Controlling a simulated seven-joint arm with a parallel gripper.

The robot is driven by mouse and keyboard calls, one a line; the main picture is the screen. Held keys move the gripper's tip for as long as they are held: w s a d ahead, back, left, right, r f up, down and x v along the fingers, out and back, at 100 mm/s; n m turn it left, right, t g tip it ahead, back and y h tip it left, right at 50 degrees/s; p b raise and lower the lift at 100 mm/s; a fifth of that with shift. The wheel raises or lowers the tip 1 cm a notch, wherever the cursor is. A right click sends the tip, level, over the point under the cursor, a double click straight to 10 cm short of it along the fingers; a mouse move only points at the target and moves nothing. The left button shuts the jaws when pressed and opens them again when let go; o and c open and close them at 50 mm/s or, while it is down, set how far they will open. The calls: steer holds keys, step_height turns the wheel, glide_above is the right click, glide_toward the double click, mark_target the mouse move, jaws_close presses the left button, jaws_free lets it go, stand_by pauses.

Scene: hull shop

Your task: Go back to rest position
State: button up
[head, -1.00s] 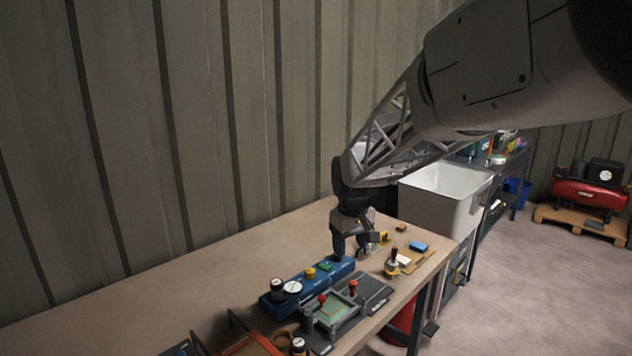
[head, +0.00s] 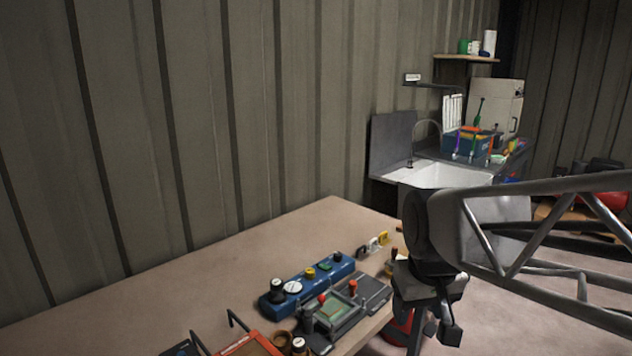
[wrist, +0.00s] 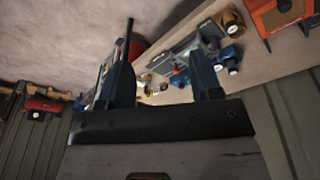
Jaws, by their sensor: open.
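My gripper (head: 432,328) is in the head view at the right front edge of the workbench (head: 200,285), pointing down. Its fingers are apart, and I see nothing between them. In the wrist view the two fingers of my gripper (wrist: 165,85) stand apart, with the bench and its items beyond them. A blue control box (head: 318,280) with knobs and a dark device with a green screen (head: 336,308) and red-topped levers sit on the bench, left of my gripper. My forearm hides part of the bench's right end.
A white sink (head: 432,175) stands behind the bench, with a blue bin (head: 466,143) beside it. An orange-red tray (head: 250,345) is at the bench front. Small yellow and white pieces (head: 378,241) stand near the bench's far end. The bench's left part is clear.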

steer(key=s+d+f+m, duration=0.1)
steer(key=s+f, duration=0.1)
steer(key=s, duration=0.8)
steer(key=shift+s+d+f+m, duration=0.15)
steer(key=shift+d+f+m, duration=0.2)
steer(key=shift+m, duration=0.05)
